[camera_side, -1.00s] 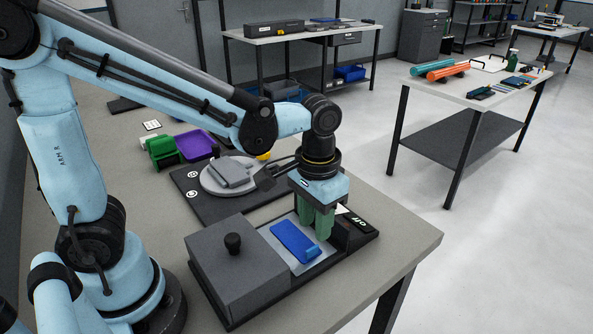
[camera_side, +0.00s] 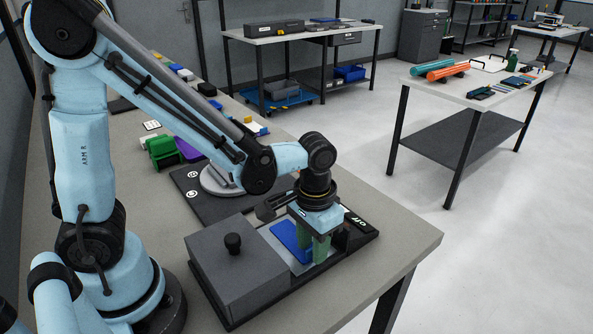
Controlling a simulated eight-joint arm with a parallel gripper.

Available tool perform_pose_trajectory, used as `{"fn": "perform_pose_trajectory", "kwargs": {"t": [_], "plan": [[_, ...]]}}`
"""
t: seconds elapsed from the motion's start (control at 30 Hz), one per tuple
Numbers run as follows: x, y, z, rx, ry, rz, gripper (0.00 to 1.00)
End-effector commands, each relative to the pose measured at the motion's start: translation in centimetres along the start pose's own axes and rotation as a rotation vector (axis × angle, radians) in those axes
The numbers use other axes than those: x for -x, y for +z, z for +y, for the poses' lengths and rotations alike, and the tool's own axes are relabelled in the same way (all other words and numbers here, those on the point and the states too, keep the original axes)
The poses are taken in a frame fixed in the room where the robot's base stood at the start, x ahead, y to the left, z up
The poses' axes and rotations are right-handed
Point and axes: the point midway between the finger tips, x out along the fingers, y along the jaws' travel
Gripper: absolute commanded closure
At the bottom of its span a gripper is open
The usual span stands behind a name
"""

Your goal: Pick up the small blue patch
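The small blue patch (camera_side: 285,235) lies flat on a light grey plate in the dark tray. Its near-right end, with the raised tab, is hidden behind my gripper. My gripper (camera_side: 312,252) points straight down over that end, its green fingers low at the plate. The fingers stand apart with a gap between them, one on either side of where the tab lies. I cannot tell whether they touch the patch.
A dark grey box lid with a black knob (camera_side: 233,243) stands just left of the patch. A black block marked "off" (camera_side: 357,222) is to the right. A round grey disc (camera_side: 215,182) lies behind, partly hidden by my arm. The table's right front is clear.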

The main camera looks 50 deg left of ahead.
Motion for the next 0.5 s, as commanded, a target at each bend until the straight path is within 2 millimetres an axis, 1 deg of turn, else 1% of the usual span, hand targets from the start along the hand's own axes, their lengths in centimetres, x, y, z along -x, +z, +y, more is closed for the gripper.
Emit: {"fn": "perform_pose_trajectory", "kwargs": {"t": [0.03, 0.27, 0.5], "plan": [[0.01, 0.0, 0.0, 0.0, 0.0, 0.0, 0.64], [0.03, 0.0, 0.0, 0.0, 0.0, 0.0, 0.99], [0.03, 0.01, -0.01, 0.0, 0.0, 0.0, 1.0]]}}
